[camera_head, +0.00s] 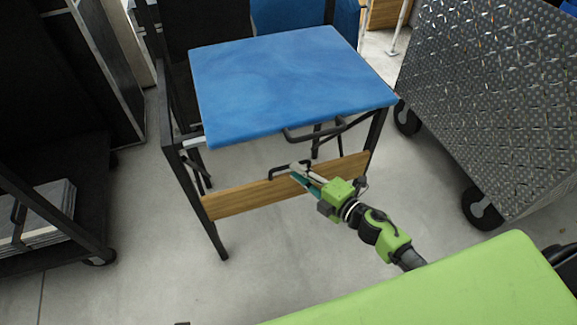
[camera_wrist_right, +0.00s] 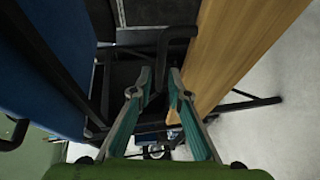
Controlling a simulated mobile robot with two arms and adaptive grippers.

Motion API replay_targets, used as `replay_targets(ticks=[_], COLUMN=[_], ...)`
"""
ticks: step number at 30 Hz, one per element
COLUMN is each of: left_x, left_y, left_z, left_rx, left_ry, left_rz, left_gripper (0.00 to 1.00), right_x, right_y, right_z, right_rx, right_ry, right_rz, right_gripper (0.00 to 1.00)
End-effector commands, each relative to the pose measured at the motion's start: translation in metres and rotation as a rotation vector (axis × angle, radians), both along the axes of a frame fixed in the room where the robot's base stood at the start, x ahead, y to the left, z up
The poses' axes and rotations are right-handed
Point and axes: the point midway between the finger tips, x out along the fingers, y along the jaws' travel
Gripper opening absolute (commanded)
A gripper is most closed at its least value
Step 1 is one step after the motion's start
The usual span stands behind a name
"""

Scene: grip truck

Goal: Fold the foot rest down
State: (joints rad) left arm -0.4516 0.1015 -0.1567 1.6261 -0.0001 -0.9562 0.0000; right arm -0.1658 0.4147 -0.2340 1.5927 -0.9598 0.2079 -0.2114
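The foot rest is a long wooden board (camera_head: 240,198) across the front legs of the blue-topped chair (camera_head: 290,80), below the seat. A black bar handle (camera_head: 272,174) stands on its upper edge. In the right wrist view the board (camera_wrist_right: 243,45) runs up the right side and the handle (camera_wrist_right: 180,32) bends down toward the fingers. My right gripper (camera_head: 297,172) is at the right end of the handle. In the wrist view its fingertips (camera_wrist_right: 160,78) are a little apart, with the handle's bar between them; contact is unclear. My left gripper is out of view.
A metal tread-plate cart (camera_head: 490,90) on casters stands at the right. A dark rack (camera_head: 50,170) on wheels stands at the left. A second black bar (camera_head: 320,130) hangs under the seat's front edge. The floor before the chair is clear.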

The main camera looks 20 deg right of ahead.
Motion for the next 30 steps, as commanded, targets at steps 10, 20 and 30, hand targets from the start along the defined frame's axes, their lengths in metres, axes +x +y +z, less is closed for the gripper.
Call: replay_targets(ticks=[10, 20, 30], left_x=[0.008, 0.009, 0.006], left_y=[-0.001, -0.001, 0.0], left_z=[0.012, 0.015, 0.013], left_rx=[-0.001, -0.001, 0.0], left_ry=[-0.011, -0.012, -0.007], left_rz=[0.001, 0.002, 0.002], left_gripper=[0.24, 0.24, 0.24], right_x=[0.038, 0.041, 0.041], right_y=[0.017, 0.019, 0.019], right_z=[-0.009, -0.009, -0.009], right_rx=[-0.001, 0.0, 0.0], right_ry=[0.001, 0.001, 0.0], right_rz=[-0.001, 0.0, 0.0], right_gripper=[0.16, 0.14, 0.0])
